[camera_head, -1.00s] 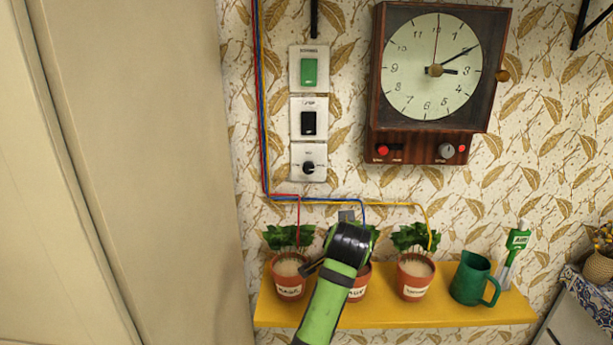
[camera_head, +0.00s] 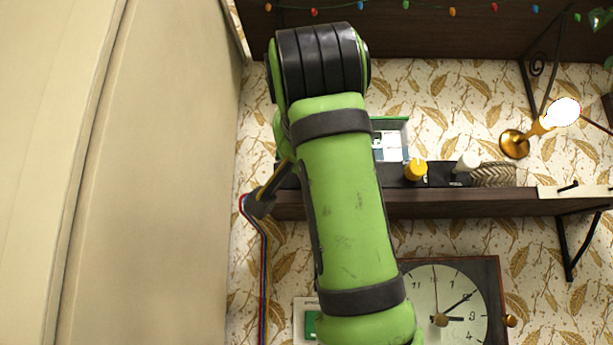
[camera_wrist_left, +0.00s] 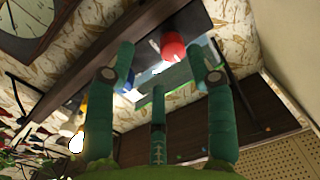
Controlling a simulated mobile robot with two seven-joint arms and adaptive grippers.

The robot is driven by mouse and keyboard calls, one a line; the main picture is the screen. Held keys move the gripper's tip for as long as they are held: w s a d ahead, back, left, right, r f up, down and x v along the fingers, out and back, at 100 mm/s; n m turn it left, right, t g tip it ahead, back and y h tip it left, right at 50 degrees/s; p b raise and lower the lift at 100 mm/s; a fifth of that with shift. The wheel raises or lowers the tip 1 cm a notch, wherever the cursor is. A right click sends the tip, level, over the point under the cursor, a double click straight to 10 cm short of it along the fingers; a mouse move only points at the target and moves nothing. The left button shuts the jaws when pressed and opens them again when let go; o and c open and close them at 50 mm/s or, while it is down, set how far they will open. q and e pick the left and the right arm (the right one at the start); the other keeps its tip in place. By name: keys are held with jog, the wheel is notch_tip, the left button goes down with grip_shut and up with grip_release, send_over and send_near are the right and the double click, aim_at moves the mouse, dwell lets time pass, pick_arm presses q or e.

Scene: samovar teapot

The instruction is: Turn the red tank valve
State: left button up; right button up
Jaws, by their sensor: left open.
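The red valve (camera_wrist_left: 172,46) is a rounded red knob at the shelf in the left wrist view, just beyond and between the fingertips. My left gripper (camera_wrist_left: 160,68) has its green fingers spread apart and empty, pointing towards the valve; I see no contact. In the head view my green arm fills the middle. It hides the red valve and the gripper. A yellow knob (camera_head: 416,170) and a white knob (camera_head: 468,161) show on the shelf just right of the arm. My right gripper is not in view.
The dark wall shelf (camera_head: 480,203) crosses behind my arm, with a box (camera_head: 392,140) on it. A glowing lamp (camera_head: 560,113) is at the right. The wall clock (camera_head: 445,305) is below. A beige panel (camera_head: 150,180) stands close at the left.

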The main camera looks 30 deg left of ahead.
pick_arm(q)
jog(key=w+a+p, duration=0.1)
jog(key=w+a, duration=0.1)
jog(key=w+a+r+p, duration=0.1)
jog(key=w+a, duration=0.1)
jog(key=shift+w+r+p, duration=0.15)
jog(key=shift+w+p, duration=0.1)
jog(key=shift+p, duration=0.05)
jog(key=shift+d, duration=0.1)
grip_shut()
